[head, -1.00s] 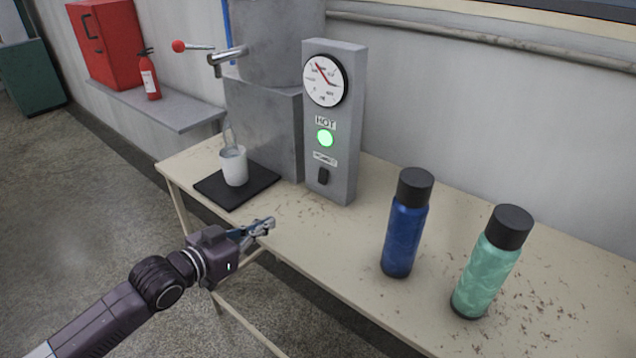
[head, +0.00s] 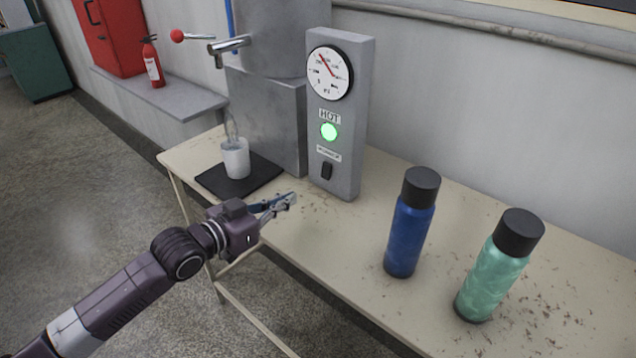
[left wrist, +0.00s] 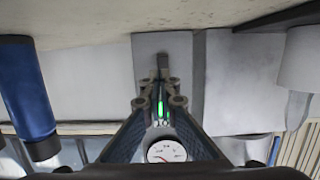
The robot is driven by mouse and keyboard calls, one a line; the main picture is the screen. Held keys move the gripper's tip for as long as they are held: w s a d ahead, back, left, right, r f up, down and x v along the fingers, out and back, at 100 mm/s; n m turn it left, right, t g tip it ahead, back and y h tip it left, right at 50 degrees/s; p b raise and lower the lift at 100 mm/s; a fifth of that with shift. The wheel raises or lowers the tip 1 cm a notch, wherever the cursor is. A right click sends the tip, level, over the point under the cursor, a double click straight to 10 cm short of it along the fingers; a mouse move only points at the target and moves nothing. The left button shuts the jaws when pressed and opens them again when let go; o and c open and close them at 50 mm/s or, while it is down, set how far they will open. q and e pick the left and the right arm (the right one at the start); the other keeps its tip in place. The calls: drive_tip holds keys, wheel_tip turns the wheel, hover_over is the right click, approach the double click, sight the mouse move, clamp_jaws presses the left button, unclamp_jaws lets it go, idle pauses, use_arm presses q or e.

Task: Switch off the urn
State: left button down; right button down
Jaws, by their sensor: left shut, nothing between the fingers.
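The urn is a grey metal body (head: 268,118) at the back of the table, with a narrow grey control panel (head: 348,130) on its right. The panel carries a gauge (head: 330,73), a lit green lamp (head: 329,131) under a HOT label, and a black rocker switch (head: 327,171) low down. My left gripper (head: 292,199) is shut and empty, in front of the panel, left of and below the switch in the picture. In the left wrist view, upside down, the shut fingers (left wrist: 160,84) point at the panel; the lamp (left wrist: 160,108) and gauge (left wrist: 166,152) show there.
A white cup (head: 236,160) stands on a black mat (head: 265,174) under the tap (head: 229,45), with a thin stream above it. A blue bottle (head: 409,235) and a green bottle (head: 490,280) stand right of the panel. The table between panel and blue bottle is clear.

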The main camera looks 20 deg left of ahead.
sight(330, 179)
use_arm(q)
drive_tip(key=p+x, duration=0.1)
drive_tip(key=x, duration=1)
drive_tip(key=shift+p, duration=0.3)
drive_tip(key=shift+w+d, duration=0.1)
drive_tip(key=shift+w, duration=0.1)
drive_tip(key=shift+w+d+f+b, duration=0.15)
drive_tip(key=shift+w+f+b, duration=0.1)
drive_tip(key=shift+w+b, duration=0.1)
drive_tip(key=shift+s, duration=0.1)
drive_tip(key=v, duration=1.2)
